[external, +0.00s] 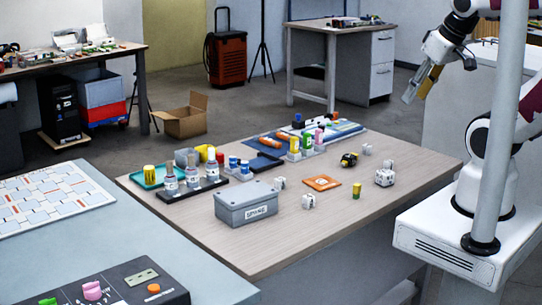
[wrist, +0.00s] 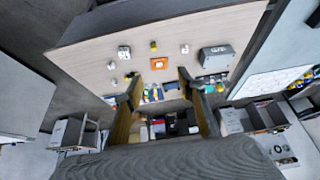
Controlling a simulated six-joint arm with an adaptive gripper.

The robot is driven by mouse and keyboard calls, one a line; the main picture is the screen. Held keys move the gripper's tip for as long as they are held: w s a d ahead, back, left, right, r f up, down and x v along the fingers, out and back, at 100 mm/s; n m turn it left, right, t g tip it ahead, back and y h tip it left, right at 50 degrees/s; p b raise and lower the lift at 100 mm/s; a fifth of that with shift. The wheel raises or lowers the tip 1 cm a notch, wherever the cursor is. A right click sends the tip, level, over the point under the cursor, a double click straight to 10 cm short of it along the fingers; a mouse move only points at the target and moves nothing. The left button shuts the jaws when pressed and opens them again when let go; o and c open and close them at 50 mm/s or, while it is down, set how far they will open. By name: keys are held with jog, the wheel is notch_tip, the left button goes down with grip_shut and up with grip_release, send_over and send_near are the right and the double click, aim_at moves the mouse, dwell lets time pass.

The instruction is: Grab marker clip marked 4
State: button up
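I cannot make out a 4 on anything, so I cannot tell which thing is the marker clip marked 4. Small white blocks with dark marks stand apart on the table: a front block (external: 308,201), a block by the grey box (external: 279,183), a right-hand block (external: 385,178) and a back block (external: 367,149). Some show in the wrist view, such as a larger block (wrist: 125,52) and another (wrist: 184,48). My gripper (external: 413,95) is raised beyond the table's back right, away from all of them. In the wrist view its fingers (wrist: 159,78) are spread and empty.
A lidded grey box (external: 246,204), an orange square (external: 322,183) and a yellow cylinder (external: 357,190) stand on the table. Bottles (external: 191,176) on a black tray and upright coloured pieces (external: 308,142) fill the left and back. The front right of the tabletop is clear.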

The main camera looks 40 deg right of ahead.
jog(key=shift+c, duration=0.3)
dwell(0.5)
jog(key=w+a+f+m+g, duration=0.2)
jog(key=w+a+f+m, duration=0.2)
jog(key=w+f, duration=0.4)
jog(key=w+a+f+m+g, duration=0.2)
jog(key=w+a+f+m, duration=0.2)
jog(key=w+f+m, duration=0.2)
jog(key=w+a+f+m+g, duration=0.1)
jog(key=w+a+f+m, duration=0.3)
jog(key=w+f, duration=0.6)
jog(key=shift+w+a+f+m+g, duration=0.1)
jog(key=shift+w+f+m+g, duration=0.1)
jog(key=shift+f+m, duration=0.3)
jog(key=shift+w+f+m+g, duration=0.2)
jog(key=shift+f+m, duration=0.05)
jog(key=shift+m, duration=0.35)
jog(key=shift+w+m, duration=0.2)
jog(key=shift+m, duration=1.3)
